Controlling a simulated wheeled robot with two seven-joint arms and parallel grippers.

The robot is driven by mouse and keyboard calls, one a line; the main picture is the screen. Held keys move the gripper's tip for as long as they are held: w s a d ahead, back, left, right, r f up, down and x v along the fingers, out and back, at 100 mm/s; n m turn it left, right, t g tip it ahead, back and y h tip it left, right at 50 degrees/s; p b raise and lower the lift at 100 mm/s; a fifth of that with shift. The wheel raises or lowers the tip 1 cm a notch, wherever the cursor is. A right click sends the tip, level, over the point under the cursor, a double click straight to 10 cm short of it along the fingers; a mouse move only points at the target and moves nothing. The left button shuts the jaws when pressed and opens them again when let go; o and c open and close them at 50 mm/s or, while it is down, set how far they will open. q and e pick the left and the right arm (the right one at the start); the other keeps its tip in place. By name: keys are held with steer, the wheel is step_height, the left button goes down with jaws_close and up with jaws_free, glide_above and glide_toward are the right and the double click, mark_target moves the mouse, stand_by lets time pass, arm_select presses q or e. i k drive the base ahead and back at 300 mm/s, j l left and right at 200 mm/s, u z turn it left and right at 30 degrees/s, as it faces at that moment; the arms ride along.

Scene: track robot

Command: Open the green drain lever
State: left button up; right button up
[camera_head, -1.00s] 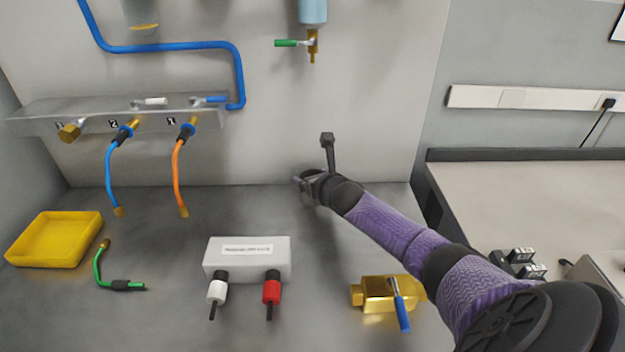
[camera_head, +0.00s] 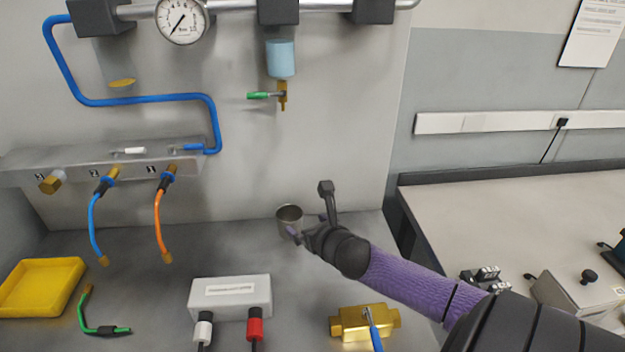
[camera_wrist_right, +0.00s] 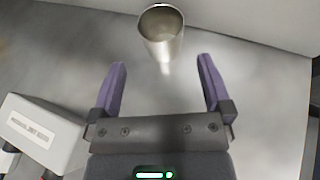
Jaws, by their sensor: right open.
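The green drain lever (camera_head: 263,95) sticks out to the left from a brass valve (camera_head: 283,96) under a light blue bowl (camera_head: 281,58) on the back wall. My right gripper (camera_head: 297,233) is well below the lever, low over the grey worktop. In the right wrist view its two purple fingers (camera_wrist_right: 160,88) are spread apart with nothing between them. A metal cup (camera_head: 289,218) stands on the worktop beside the fingertips, beneath the valve; it also shows in the right wrist view (camera_wrist_right: 161,30), just beyond the fingers. My left gripper is not in view.
A white box (camera_head: 230,291) with white and red plugs stands in front. A brass valve block (camera_head: 350,322) with a blue handle lies at right. Blue and orange hoses hang from a manifold (camera_head: 110,165) at left. A yellow tray (camera_head: 40,285) sits far left.

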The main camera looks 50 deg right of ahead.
mark_target(283, 92)
steer(key=z, duration=1.25)
